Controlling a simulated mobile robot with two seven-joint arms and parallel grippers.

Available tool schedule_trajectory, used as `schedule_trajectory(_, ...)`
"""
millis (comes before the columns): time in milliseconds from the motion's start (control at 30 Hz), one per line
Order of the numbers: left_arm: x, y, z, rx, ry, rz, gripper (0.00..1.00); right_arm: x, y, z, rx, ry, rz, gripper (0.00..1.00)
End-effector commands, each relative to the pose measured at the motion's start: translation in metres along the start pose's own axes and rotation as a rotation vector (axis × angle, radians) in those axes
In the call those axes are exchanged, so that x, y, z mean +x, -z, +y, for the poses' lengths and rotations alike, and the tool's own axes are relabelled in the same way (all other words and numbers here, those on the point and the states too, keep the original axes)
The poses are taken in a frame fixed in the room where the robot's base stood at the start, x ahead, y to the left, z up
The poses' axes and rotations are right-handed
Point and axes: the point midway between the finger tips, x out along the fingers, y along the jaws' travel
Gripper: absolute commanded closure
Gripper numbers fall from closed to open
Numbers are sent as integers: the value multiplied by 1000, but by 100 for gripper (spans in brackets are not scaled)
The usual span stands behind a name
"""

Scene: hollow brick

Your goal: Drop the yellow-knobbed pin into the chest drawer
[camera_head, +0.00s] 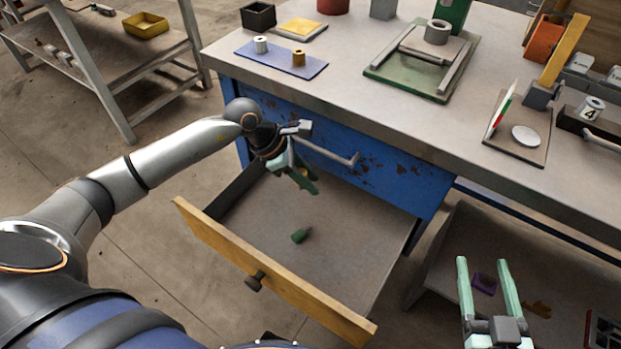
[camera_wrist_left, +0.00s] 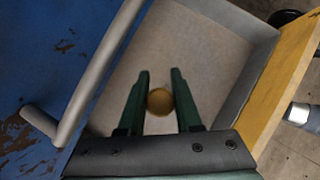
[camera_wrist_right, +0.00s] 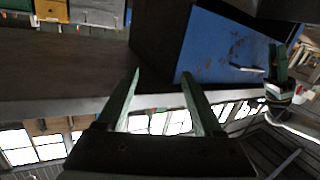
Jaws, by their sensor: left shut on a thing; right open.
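The yellow-knobbed pin shows its round yellow knob (camera_wrist_left: 160,101) between the fingers of my left gripper in the left wrist view; its shaft is hidden. My left gripper (camera_head: 310,187) is shut on it and hangs above the open chest drawer, near the blue chest front. The drawer (camera_head: 270,285) is pulled out, with a yellow wooden front, a dark knob and a grey floor. My right gripper (camera_head: 483,262) is open and empty at the lower right, away from the drawer.
A grey bar handle (camera_head: 335,156) sticks out of the blue chest beside my left gripper. The workbench top (camera_head: 370,35) carries several items. A grey bin (camera_head: 440,255) with small pieces stands to the right.

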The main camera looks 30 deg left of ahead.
Motion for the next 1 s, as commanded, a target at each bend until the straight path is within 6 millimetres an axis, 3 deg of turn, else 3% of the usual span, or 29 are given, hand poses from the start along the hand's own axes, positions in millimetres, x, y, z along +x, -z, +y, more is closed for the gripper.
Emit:
schedule_trajectory(467, 17, 10, 0, 1, 1, -1, 100, -5, 71, 5, -86, -5, 288, 32)
schedule_trajectory(1000, 35, 22, 0, 1, 1, 0, 100, -34, 146, 0, -183, 4, 618, 32)
